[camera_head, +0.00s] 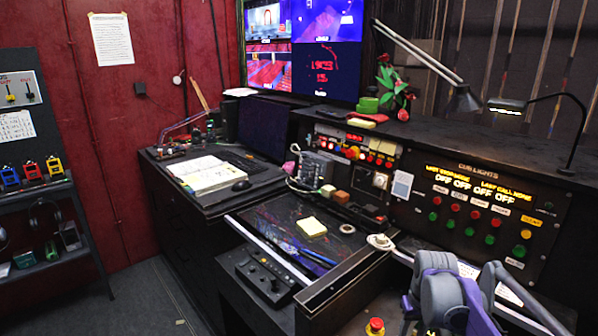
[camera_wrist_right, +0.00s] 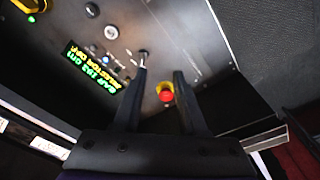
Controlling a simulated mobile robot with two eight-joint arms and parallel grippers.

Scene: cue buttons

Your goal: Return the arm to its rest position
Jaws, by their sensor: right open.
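My right arm (camera_head: 450,293), grey and purple, is at the lower right of the head view, in front of the desk. My right gripper (camera_wrist_right: 161,66) shows in the wrist view with its two dark fingers apart and nothing between the tips. A red button with a yellow collar (camera_wrist_right: 166,92) shows in the gap between the fingers, beyond them; I cannot tell the distance. A red button on a yellow base (camera_head: 376,326) also shows at the bottom edge of the head view, beside the arm. My left gripper is not in view.
The cue lights panel (camera_head: 463,243) with red and green buttons stands behind my right arm. A desk lamp (camera_head: 464,99) overhangs the console. A lit text display (camera_wrist_right: 93,68) shows in the wrist view.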

